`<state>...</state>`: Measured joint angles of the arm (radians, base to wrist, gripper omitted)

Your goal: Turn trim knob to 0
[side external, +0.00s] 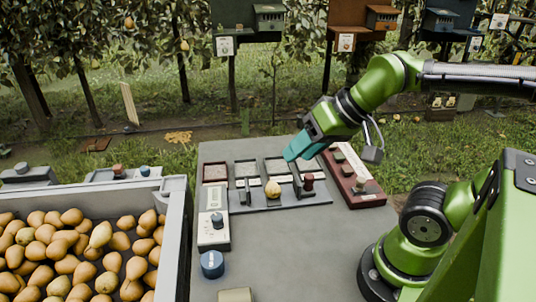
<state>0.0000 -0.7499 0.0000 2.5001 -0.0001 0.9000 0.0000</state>
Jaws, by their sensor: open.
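Several knob-like parts show in the side external view, and their labels are too small to read, so I cannot tell which is the trim knob. A dark knob (217,220) stands on a white box (213,239) at the table's left. A blue round knob-like piece (212,264) sits just in front of that box. My gripper (292,152), with teal fingers, is open above the back right of the table, apart from these knobs.
A grey table (280,255) holds a tray with several compartments (245,178); a pear (273,189) and a dark red knob-like piece (308,182) are by it. A crate (176,235) of pears stands left. The table's front middle is clear. Trees and post-mounted boxes stand behind.

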